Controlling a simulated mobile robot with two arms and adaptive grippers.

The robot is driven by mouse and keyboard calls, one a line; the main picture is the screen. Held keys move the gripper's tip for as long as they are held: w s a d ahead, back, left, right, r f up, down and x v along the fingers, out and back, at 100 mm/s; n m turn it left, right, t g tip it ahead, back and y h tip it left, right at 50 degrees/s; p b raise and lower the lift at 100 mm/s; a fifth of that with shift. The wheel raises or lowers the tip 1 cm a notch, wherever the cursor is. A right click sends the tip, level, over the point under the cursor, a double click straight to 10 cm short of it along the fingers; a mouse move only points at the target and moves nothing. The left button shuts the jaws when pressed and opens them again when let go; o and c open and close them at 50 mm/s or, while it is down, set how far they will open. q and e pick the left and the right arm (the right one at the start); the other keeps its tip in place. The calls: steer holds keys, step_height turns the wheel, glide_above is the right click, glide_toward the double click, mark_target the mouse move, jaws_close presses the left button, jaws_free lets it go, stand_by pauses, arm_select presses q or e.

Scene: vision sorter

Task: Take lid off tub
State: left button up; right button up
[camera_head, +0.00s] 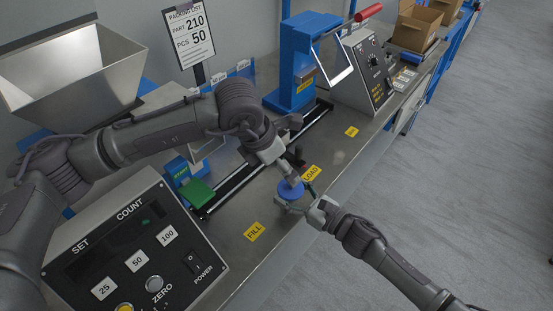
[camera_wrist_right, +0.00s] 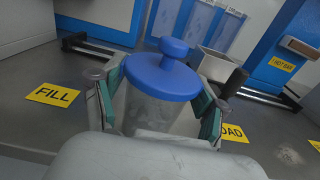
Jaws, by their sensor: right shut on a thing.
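The tub (camera_wrist_right: 152,112) is clear and stands between the fingers of my right gripper (camera_head: 302,201) above the bench by the LOAD label. Its blue lid (camera_wrist_right: 165,78) with a round knob sits on top; the lid also shows in the head view (camera_head: 290,190). In the right wrist view, the teal pads of my right gripper (camera_wrist_right: 160,100) press on both sides of the tub below the lid. My left gripper (camera_head: 287,174) reaches down from the upper left, close above the lid in the head view. Its fingers are too small and overlapped to read.
A counting panel (camera_head: 130,250) stands at the front left, with a steel hopper (camera_head: 75,75) behind it. A green START pad (camera_head: 195,192) and a rail (camera_head: 240,180) lie left of the tub. A blue press (camera_head: 292,65) stands behind. The bench edge is close on the right.

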arm_select(q)
steer(key=x, duration=0.9)
steer(key=shift+w+f, duration=0.15)
steer(key=shift+f, duration=0.2)
